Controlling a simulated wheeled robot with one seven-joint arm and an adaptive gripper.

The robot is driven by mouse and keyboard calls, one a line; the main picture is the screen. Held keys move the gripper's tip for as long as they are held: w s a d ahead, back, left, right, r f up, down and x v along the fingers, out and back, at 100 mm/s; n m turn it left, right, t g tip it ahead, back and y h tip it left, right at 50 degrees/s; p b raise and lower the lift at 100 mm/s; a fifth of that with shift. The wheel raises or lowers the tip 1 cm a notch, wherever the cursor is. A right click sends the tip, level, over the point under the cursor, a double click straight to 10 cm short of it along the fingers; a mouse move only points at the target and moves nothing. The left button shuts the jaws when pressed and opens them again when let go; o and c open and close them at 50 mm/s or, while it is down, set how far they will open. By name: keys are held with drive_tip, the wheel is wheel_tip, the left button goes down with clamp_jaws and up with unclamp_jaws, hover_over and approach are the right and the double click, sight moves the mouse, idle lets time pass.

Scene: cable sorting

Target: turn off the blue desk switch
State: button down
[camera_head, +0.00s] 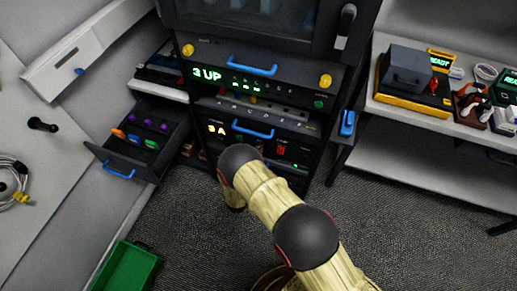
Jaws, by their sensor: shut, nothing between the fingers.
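A blue switch (347,123) sits on a dark plate at the left front corner of the right-hand desk (405,113), just right of the black rack. I cannot tell from its look whether it is on or off. My arm comes up from the bottom of the view and bends at a dark joint in front of the rack's lower part. The arm is left of and below the switch, with a clear gap between them. My gripper itself is hidden behind or below my arm.
The black rack (268,98) has blue handles and lit panels. An open drawer (118,158) with coloured pieces juts out at its left. A green bin (127,268) stands on the floor at lower left. The right desk holds a black-and-yellow device (408,75). Floor at right is clear.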

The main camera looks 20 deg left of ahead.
drive_tip(key=shift+w+a+r, duration=0.15)
drive_tip(key=shift+w+r, duration=0.45)
drive_tip(key=shift+r, duration=0.2)
idle(0.8)
drive_tip(key=s+f+p, duration=0.1)
drive_tip(key=s+p, duration=0.1)
drive_tip(key=s, duration=1.3)
drive_tip(key=shift+a+f, duration=0.25)
drive_tip(key=shift+a, duration=0.15)
drive_tip(key=shift+f, duration=0.1)
